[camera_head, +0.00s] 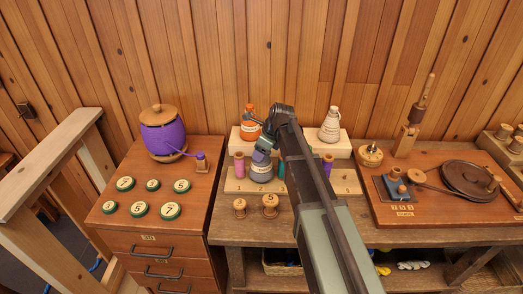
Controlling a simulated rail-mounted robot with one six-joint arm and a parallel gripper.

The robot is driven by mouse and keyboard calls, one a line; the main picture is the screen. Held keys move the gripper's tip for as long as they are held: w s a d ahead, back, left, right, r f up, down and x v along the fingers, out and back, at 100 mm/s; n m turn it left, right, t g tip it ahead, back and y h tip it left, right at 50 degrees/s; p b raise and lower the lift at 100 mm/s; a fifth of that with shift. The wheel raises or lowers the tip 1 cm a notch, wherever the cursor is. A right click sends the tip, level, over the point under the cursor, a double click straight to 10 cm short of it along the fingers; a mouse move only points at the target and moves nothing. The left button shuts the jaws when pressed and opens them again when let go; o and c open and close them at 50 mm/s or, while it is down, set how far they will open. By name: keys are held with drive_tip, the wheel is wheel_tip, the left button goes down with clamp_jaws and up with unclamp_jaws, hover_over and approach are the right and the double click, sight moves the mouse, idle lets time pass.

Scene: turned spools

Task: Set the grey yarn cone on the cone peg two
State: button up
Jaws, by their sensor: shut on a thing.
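The grey yarn cone (261,174) is at the front peg board (300,187), over the place marked 2. My gripper (262,155) is at the top of the cone and shut on it. The cone looks upright, between a pink spool (239,166) and a teal spool (281,170) that is mostly behind my arm. Peg two itself is hidden by the cone. I cannot tell whether the cone's base touches the board.
An orange cone (250,130) and a pale cone (329,126) stand on the raised back block (343,148). A purple spool (327,165) is right of my arm. Two wooden spools (270,206) stand in front. A turntable board (435,214) lies right.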

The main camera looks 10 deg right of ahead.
drive_tip(key=shift+f+b, duration=0.6)
drive_tip(key=shift+b, duration=0.05)
drive_tip(key=o, duration=1.2)
drive_tip(key=shift+o, duration=0.2)
drive_tip(key=p+v, duration=1)
drive_tip(key=v, duration=0.1)
drive_tip(key=shift+s, duration=0.1)
